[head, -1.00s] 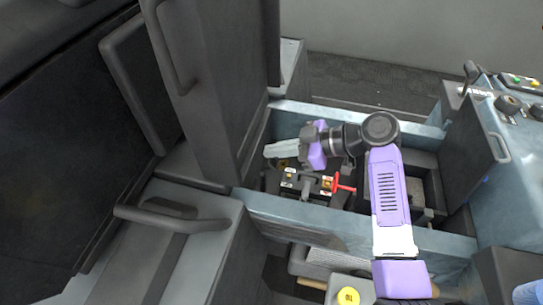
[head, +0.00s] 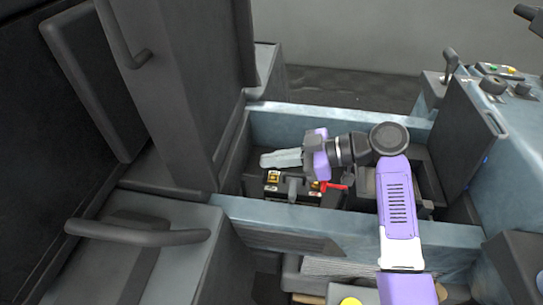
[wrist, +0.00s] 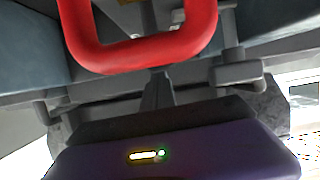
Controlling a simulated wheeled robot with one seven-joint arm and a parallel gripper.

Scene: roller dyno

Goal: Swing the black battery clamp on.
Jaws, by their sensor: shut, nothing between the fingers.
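The black battery (head: 300,196) sits in the blue-grey open bay, with yellow-and-white labels on its top. A dark grey lever-like piece (head: 291,184) stands at its front edge; it may be the black clamp, but I cannot tell for sure. A red handle (head: 334,187) is at the battery's right. In the wrist view the red handle (wrist: 145,52) is a large rounded loop close to the camera. My gripper (head: 265,160) is shut and empty, its pale fingers pointing left above the battery's back left part. Whether the fingers touch anything is unclear.
The bay's front wall (head: 340,222) and back wall (head: 340,125) bound the space around the battery. A tall dark panel (head: 170,90) stands at left. A control console (head: 510,110) with knobs is at right. A yellow cap (head: 350,301) shows at the bottom.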

